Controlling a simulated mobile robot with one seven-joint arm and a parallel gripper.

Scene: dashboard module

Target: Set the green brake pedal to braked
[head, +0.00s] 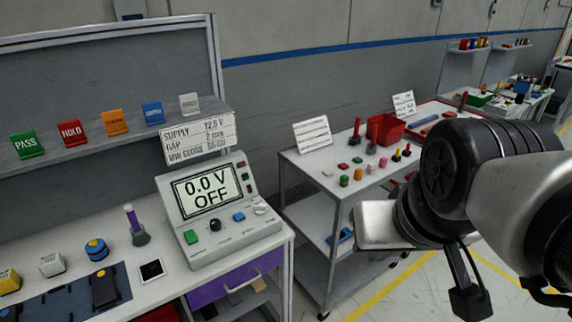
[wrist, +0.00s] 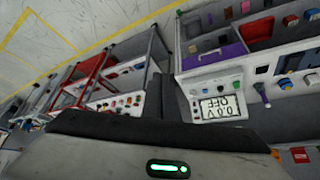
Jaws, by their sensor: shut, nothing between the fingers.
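I cannot make out a green brake pedal in either view. A console (head: 222,212) on the left bench has a screen reading "0.0 V OFF", a green button (head: 190,237) and a blue button (head: 238,216). The console shows upside down in the wrist view (wrist: 217,85). My arm reaches in from the right of the head view, its fingers not clear there. In the wrist view my gripper (wrist: 155,95) is shut and empty, apart from the console and the bench.
A shelf above the bench holds several coloured signs (head: 70,133). Knobs and small blocks stand left of the console; a purple drawer (head: 235,282) is below. A cart (head: 335,180) with a red bin (head: 385,129) and small parts stands to the right. Floor shows between cart and arm.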

